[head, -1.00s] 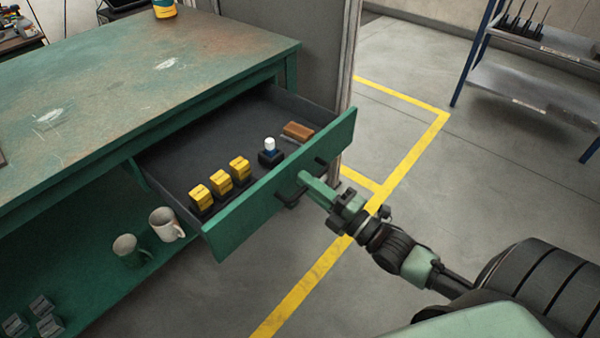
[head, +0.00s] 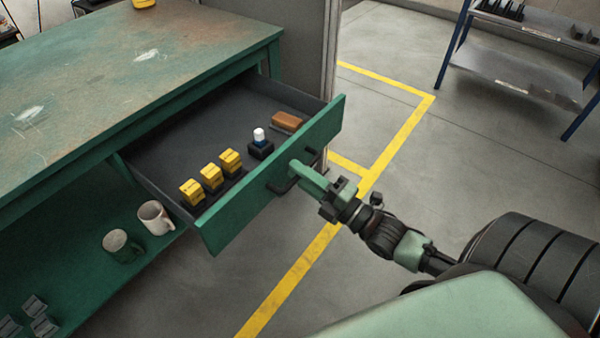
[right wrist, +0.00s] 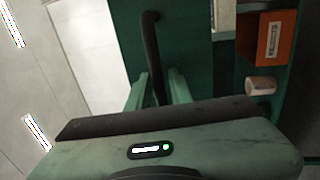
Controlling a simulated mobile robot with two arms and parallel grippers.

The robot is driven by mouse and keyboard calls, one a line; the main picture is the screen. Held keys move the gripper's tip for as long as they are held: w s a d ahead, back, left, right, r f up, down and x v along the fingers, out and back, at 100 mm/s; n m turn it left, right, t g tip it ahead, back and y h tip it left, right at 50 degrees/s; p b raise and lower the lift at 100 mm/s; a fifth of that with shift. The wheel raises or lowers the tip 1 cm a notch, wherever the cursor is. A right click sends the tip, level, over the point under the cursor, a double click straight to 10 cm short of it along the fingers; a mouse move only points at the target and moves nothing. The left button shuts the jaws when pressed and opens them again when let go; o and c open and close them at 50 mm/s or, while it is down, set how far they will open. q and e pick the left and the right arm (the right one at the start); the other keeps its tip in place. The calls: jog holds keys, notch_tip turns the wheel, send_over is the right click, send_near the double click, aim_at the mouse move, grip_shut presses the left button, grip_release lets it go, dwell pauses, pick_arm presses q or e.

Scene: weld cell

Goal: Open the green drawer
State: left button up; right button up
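The green drawer (head: 262,195) stands well pulled out from the green workbench, its dark inside showing. It holds several yellow-topped blocks (head: 211,176), a white-capped item (head: 259,137) in a dark base, and a brown block (head: 287,121). A dark bar handle (head: 282,186) is on its front. My right gripper (head: 300,172) is at this handle. In the right wrist view the handle (right wrist: 151,45) runs between the two fingers (right wrist: 158,85), which close around it; the exact contact is hard to see. My left gripper is not in view.
The workbench top (head: 120,80) is at the upper left. A metal rack (head: 530,85) is at the upper right. Grey floor with yellow lines (head: 290,285) is clear before the drawer.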

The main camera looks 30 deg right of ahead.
jog(key=p+v, duration=0.1)
jog(key=v, duration=0.7)
jog(key=shift+w, duration=0.1)
dwell(0.4)
